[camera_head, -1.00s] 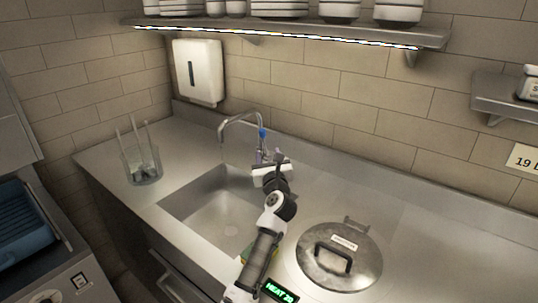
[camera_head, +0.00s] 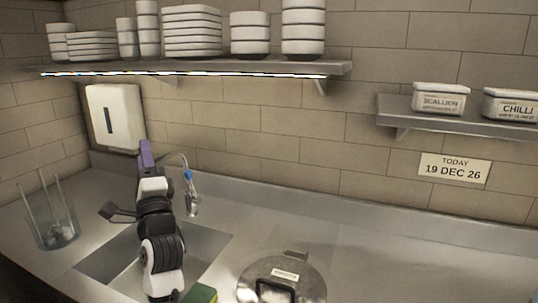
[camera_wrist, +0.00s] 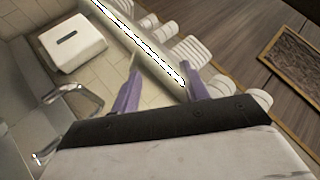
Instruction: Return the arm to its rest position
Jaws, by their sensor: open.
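My gripper (camera_head: 146,154) stands raised over the sink, its purple fingers pointing up in front of the wall near the white dispenser. In the wrist view its two purple fingers (camera_wrist: 160,88) are spread apart with nothing between them. My arm comes up from the bottom of the head view and hides part of the sink (camera_head: 210,245).
The tap (camera_head: 190,190) is just right of my arm. A shelf (camera_head: 200,68) with white dishes runs above. A white dispenser (camera_head: 115,117) hangs on the wall. A glass container (camera_head: 52,225) stands left, a lidded pot (camera_head: 283,278) right. The counter farther right is clear.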

